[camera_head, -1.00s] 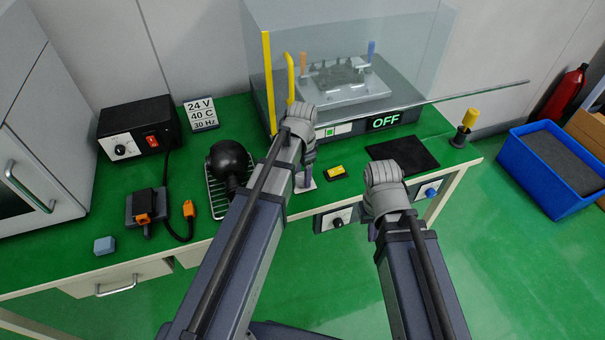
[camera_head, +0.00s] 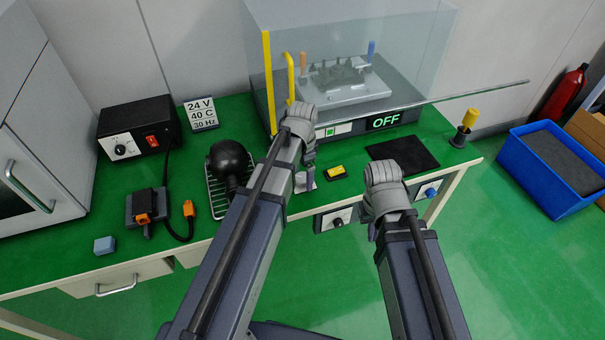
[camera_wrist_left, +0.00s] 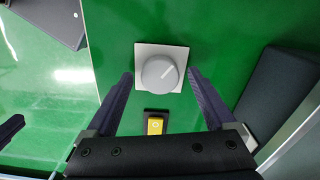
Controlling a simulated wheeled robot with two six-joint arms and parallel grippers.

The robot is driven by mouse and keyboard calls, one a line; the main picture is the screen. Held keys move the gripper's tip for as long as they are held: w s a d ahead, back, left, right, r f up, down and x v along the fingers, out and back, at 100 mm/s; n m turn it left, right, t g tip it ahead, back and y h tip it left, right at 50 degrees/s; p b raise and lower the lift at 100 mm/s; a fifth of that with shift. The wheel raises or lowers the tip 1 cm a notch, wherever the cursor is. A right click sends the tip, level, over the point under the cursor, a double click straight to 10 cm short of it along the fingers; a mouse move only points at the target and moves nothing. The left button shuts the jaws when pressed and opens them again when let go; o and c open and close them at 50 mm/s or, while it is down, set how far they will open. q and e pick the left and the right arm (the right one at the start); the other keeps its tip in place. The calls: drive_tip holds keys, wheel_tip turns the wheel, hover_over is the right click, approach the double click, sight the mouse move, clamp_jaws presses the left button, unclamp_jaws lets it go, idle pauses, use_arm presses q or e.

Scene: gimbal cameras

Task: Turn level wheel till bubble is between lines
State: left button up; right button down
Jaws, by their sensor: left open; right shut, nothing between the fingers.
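The level wheel (camera_wrist_left: 158,73) is a round grey knob with a white pointer line, on a pale square plate (camera_wrist_left: 142,49) on the green table. In the left wrist view, its line points up and right. The level (camera_wrist_left: 155,125) is a small yellow vial in a black mount beside the plate, also in the head view (camera_head: 336,172). Its bubble and lines are too small to tell apart. My left gripper (camera_head: 306,180) is open above the wheel, one finger either side, without visible grip.
A clear enclosure (camera_head: 345,60) with an OFF sign (camera_head: 386,122) stands behind the level. A black mat (camera_head: 403,157) lies to the right. A wire rack (camera_head: 216,198) with a dark round object (camera_head: 229,157) stands left of my left gripper.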

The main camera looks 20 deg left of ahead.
sight(303, 177)
use_arm(q)
drive_tip(key=shift+r, duration=0.1)
use_arm(e)
drive_tip(key=shift+r, duration=0.15)
use_arm(q)
wheel_tip(303, 177, up, 8)
drive_tip(key=p, duration=0.8)
drive_tip(key=shift+f, duration=0.2)
use_arm(e)
wheel_tip(303, 177, up, 8)
drive_tip(key=shift+f, duration=0.2)
use_arm(q)
drive_tip(key=s+d+n+y, duration=0.1)
drive_tip(key=s+d+n, duration=0.4)
drive_tip(key=s+d, duration=0.5)
drive_tip(key=s, duration=0.4)
drive_tip(key=shift+s+d, duration=0.25)
